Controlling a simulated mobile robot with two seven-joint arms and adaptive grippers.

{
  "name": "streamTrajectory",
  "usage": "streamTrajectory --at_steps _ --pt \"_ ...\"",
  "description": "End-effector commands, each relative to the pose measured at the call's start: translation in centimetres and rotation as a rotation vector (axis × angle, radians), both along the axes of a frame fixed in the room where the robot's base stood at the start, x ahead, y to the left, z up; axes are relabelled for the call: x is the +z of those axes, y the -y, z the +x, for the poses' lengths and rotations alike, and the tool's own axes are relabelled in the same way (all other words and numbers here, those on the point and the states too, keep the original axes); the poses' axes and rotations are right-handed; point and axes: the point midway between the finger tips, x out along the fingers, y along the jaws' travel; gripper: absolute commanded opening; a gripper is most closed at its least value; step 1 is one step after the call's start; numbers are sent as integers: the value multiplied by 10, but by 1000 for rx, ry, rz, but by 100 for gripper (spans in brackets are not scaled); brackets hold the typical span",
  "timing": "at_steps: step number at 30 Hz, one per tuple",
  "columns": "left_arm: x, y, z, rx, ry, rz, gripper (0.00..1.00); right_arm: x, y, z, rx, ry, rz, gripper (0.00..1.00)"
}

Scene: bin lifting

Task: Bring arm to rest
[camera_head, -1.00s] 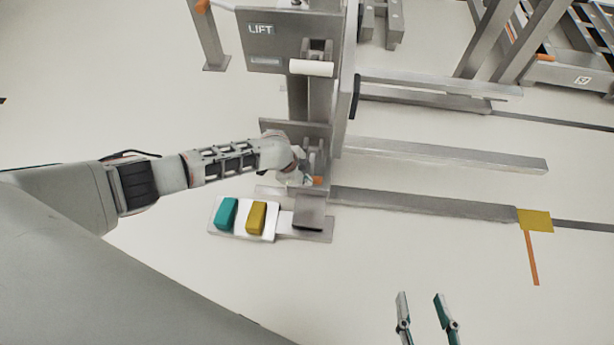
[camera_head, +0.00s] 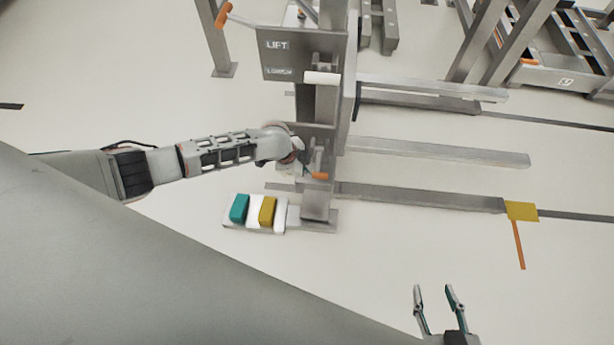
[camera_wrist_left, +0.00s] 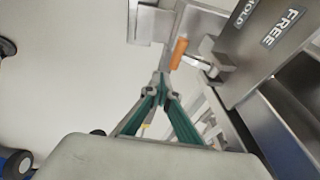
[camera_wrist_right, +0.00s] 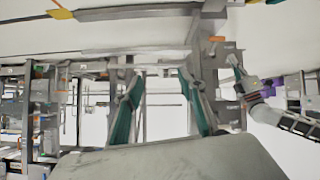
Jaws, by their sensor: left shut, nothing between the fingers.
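My left gripper (camera_head: 304,172) is at the lower part of the grey lift post (camera_head: 318,103). Its fingers are closed together and empty in the left wrist view (camera_wrist_left: 161,84). An orange-tipped lever (camera_wrist_left: 178,53) is just beyond the fingertips there; whether they touch it I cannot tell. The orange tip also shows in the head view (camera_head: 319,176). My right gripper (camera_head: 434,290) is at the lower right of the head view, above bare floor. Its two fingers stand apart with nothing between them, also in the right wrist view (camera_wrist_right: 156,78).
A floor plate carries a teal pedal (camera_head: 239,208) and a yellow pedal (camera_head: 267,211) below my left forearm. The lift's sign panel (camera_head: 300,58) is above my left gripper. Long steel rails (camera_head: 420,198) run rightward. Floor around my right gripper is clear.

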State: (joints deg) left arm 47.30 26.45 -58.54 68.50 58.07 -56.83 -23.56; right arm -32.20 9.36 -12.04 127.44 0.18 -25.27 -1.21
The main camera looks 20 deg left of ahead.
Motion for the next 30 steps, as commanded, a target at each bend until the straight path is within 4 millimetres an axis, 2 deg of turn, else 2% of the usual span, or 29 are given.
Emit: streamTrajectory --at_steps 1,4,22,26,30 --pt "10 -2 0 0 5 1 0 4 1 2 -2 6 -1 40" --pt "13 -3 -6 0 1 1 0 3 2 0 -4 2 -2 40" --pt "13 -1 -10 1 -2 -3 0 1 2 -1 -4 -1 -2 40" --pt "19 19 -23 12 15 -46 0 12 1 5 -5 18 -1 40" --pt "37 60 -50 56 54 -148 0 31 1 14 -7 48 6 40"
